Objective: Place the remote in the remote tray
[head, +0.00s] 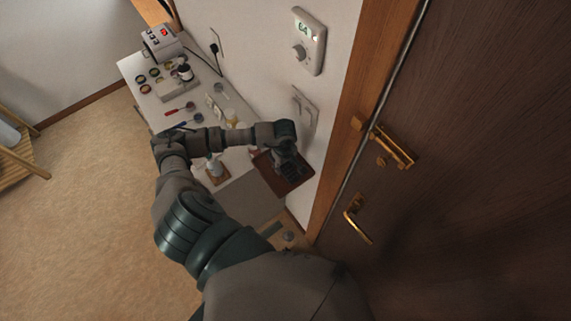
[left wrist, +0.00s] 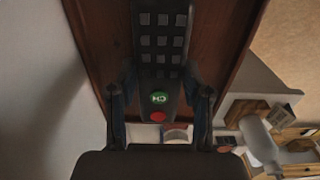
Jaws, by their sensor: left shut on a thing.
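The remote (left wrist: 161,62) is dark with grey keys, a green round logo and a red button. My left gripper (left wrist: 159,88) is shut on it, with one finger on each side near its red-button end. The remote tray (left wrist: 90,32) is a brown shallow tray and shows behind the remote in the left wrist view. In the head view the remote tray (head: 272,180) is at the counter's near end by the wall, and my left gripper (head: 287,158) is over it. I cannot tell whether the remote touches the tray's floor. My right gripper is not in view.
A white counter (head: 137,75) along the wall carries bottles, small jars, tools and a boxy device (head: 161,44). A thermostat (head: 309,41) and a switch (head: 305,104) are on the wall above. A wooden door with a brass handle (head: 357,219) stands at the right.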

